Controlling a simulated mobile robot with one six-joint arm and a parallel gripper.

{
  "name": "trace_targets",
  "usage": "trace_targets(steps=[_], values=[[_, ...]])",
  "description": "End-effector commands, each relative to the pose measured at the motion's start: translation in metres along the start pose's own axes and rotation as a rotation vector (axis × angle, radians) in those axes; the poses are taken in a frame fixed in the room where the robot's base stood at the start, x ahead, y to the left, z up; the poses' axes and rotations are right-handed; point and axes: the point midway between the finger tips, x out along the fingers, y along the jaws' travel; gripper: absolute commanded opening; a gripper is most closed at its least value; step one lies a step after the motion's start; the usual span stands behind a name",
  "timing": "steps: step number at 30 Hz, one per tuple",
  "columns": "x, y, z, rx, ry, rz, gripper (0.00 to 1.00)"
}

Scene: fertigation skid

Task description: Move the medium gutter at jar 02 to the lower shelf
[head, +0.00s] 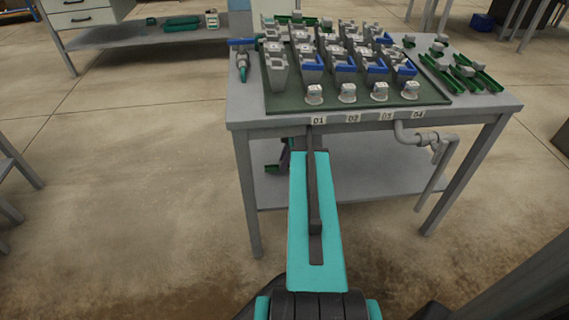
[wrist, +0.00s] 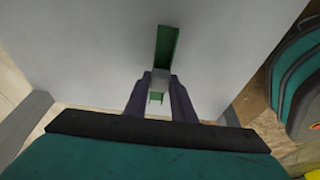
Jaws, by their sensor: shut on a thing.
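My gripper (wrist: 161,92) is shut on a green gutter (wrist: 167,48) with a grey block on it, between the two dark fingers in the wrist view. The gutter is over a plain grey surface, which looks like the lower shelf (head: 345,170); I cannot tell whether it touches. In the head view my arm hides most of the gripper, and a green piece shows at the shelf's left end. Jar 02 (head: 347,93) stands on the upper top behind its label (head: 353,118), with no gutter right beside it.
The table top holds a dark green mat (head: 285,122) with rows of grey and blue-marked holders. Several green gutters (head: 462,75) lie at the right. A grey pipe (head: 425,137) hangs at the front right. Table legs (head: 249,195) flank the shelf, whose visible middle is clear.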

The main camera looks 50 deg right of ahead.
Motion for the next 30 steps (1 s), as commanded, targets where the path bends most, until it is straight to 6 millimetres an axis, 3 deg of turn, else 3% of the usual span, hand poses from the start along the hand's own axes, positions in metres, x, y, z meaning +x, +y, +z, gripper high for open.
trace_targets(steps=[14,15,18,30], values=[[0.0055,0.0003,0.0012,-0.001,0.000,0.001,0.00],[0.0056,0.0003,0.0012,-0.001,0.000,0.001,0.26],[0.0055,0.0003,0.0011,-0.001,0.000,0.001,0.42],[0.0032,0.0002,0.0001,-0.002,0.000,0.001,0.42]])
